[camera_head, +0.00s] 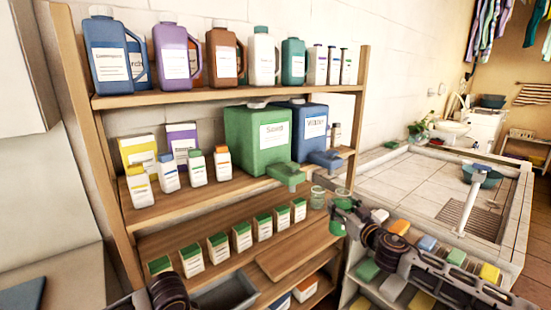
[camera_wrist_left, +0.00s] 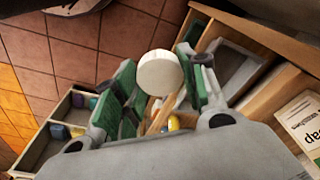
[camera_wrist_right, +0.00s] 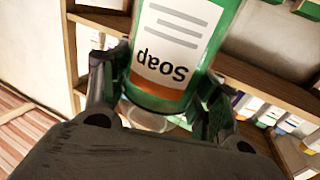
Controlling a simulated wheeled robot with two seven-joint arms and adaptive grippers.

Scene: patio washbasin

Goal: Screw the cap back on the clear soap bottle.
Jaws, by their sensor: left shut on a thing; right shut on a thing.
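My right gripper (camera_wrist_right: 157,92) is shut on the soap bottle (camera_wrist_right: 180,45), one finger on each side. The bottle looks green, with a white label reading "Soap" upside down in the right wrist view and an orange band. A clear, rounded end shows between the fingers at the lower side; I cannot see its mouth well. In the head view my right gripper (camera_head: 345,213) is beside the shelf's right post. My left gripper (camera_wrist_left: 158,75) is shut on a round white cap (camera_wrist_left: 158,73) between its green pads. The left gripper's fingers are out of the head view.
A wooden shelf (camera_head: 226,97) holds jugs, a green canister (camera_head: 258,140), a blue canister (camera_head: 308,130) and several small cartons. A tiled basin (camera_head: 425,185) and a rack of coloured blocks (camera_head: 390,265) lie right.

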